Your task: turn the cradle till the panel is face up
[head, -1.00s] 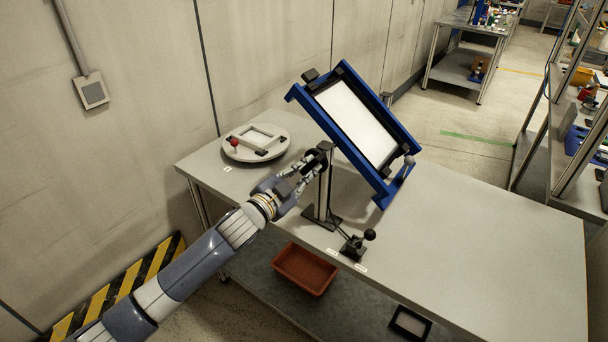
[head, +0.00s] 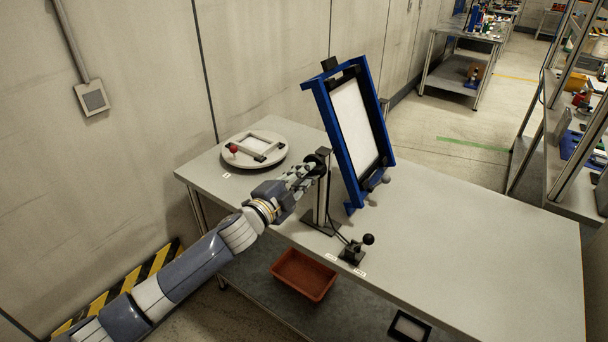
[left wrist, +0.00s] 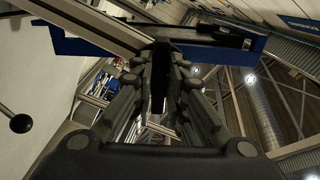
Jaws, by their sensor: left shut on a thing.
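The blue cradle (head: 322,112) is carried on a post (head: 322,195) on the workbench. It holds a white panel (head: 358,125) in a black surround. The cradle stands steeply tilted, close to upright, with the white side turned toward the head camera. My left gripper (head: 310,170) is shut on a dark knob or handle (head: 321,161) at the post's top, beside the cradle. In the left wrist view, the fingers (left wrist: 160,85) close around a dark part, with the blue cradle bar (left wrist: 85,46) across the top. The gripped part is mostly hidden. My right gripper is not in view.
A round white fixture (head: 262,163) with a red knob stands at the back left of the bench (head: 470,240). A small black-knobbed lever (head: 354,250) sits before the post. A red-brown bin (head: 303,275) is on the lower shelf. The bench's right side is clear.

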